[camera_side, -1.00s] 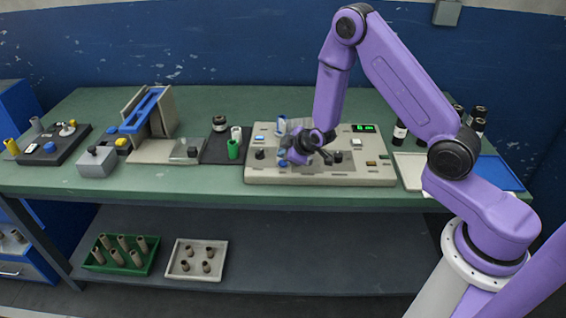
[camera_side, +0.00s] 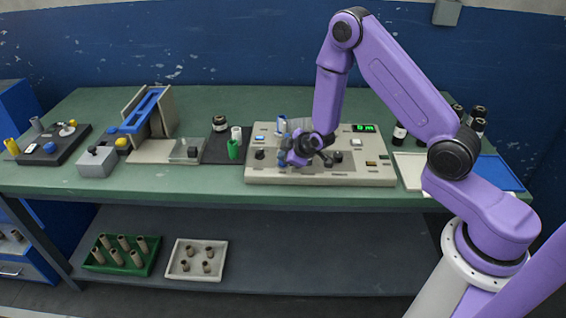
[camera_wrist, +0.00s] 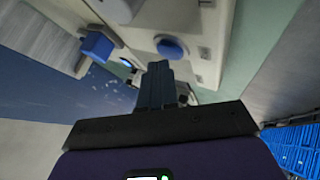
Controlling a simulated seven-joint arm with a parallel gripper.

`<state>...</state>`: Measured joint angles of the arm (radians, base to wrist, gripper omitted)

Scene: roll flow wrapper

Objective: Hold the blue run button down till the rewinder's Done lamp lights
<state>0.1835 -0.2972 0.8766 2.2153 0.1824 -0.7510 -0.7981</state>
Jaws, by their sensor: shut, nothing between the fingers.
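The rewinder (camera_side: 335,177) is a beige panel box on the green bench, with a green-lit display (camera_side: 363,128) at its upper right. The round blue run button (camera_wrist: 171,48) shows on the panel in the wrist view; my gripper hides it in the side view. My gripper (camera_side: 288,162) is over the panel's left part, fingers shut and empty. In the wrist view its closed fingertips (camera_wrist: 159,68) appear just beside the button; I cannot tell whether they touch it. I cannot make out which lamp is Done.
A blue-lit indicator (camera_side: 259,138) and a black knob (camera_side: 259,154) are at the panel's left. A white and blue roll (camera_side: 282,124) stands at its back. A dark mat with a green roll (camera_side: 233,149) lies to the left, and a pale tray (camera_side: 411,181) to the right.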

